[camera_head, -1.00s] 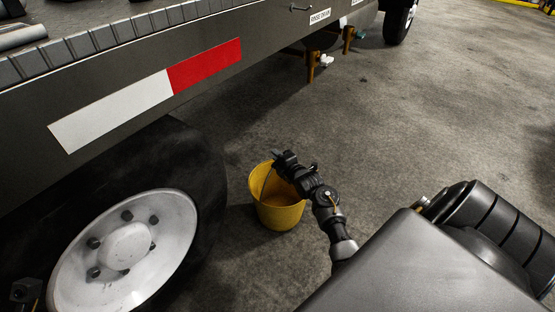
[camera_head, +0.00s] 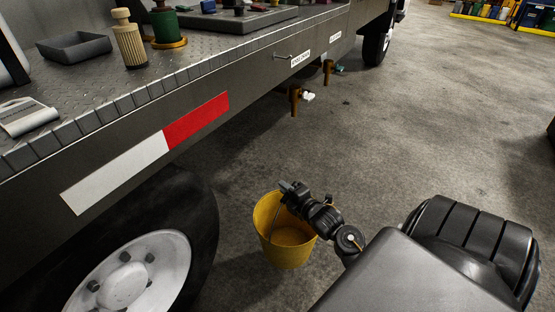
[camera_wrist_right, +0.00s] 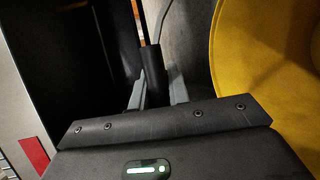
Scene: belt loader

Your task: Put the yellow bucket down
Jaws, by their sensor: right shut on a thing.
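The yellow bucket (camera_head: 287,247) is beside the truck's wheel in the head view, open end up. My right gripper (camera_head: 290,190) is at its rim, shut on the bucket's handle. In the right wrist view the fingers (camera_wrist_right: 155,92) close around the dark grip of the wire handle (camera_wrist_right: 152,62). The bucket's yellow wall (camera_wrist_right: 270,75) fills the right side of that view. A dark shadow lies on the floor below and left of the bucket; I cannot tell for sure whether its base touches the floor. My left gripper is not in view.
The truck's wheel (camera_head: 135,280) is close on the left. The concrete floor (camera_head: 430,130) to the right is clear.

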